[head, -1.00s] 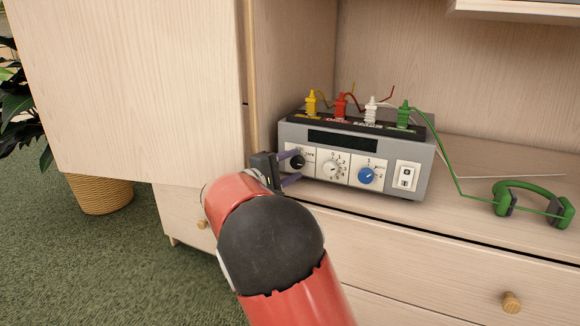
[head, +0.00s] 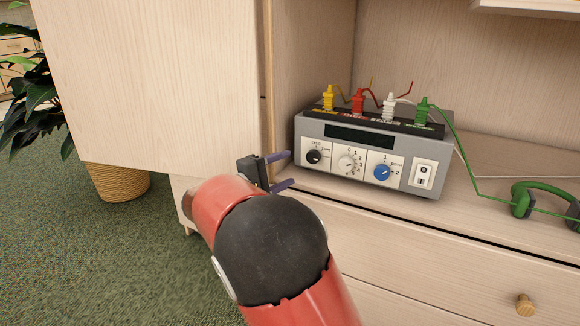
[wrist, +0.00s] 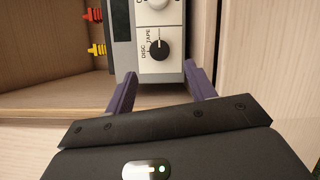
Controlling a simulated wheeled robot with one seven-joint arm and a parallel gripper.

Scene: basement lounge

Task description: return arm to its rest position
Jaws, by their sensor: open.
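My gripper (head: 283,171) is open and empty, with its purple fingers pointing at the left end of a grey amplifier-like box (head: 310,133). The fingertips look a little apart from the box front. In the wrist view my gripper (wrist: 162,80) has its fingers spread, with the box's black disc/tape knob (wrist: 159,49) seen between and beyond them. The same black knob (head: 314,157) is at the left of the box's front in the head view. My red and black arm reaches up from the bottom of the head view.
The box stands on a wooden cabinet shelf, with yellow (head: 328,97), red (head: 358,101), white (head: 389,105) and green (head: 423,111) plugs on top. Green headphones (head: 545,200) lie at right. An open cabinet door (head: 150,80) stands left of my gripper. A potted plant (head: 118,181) is at far left.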

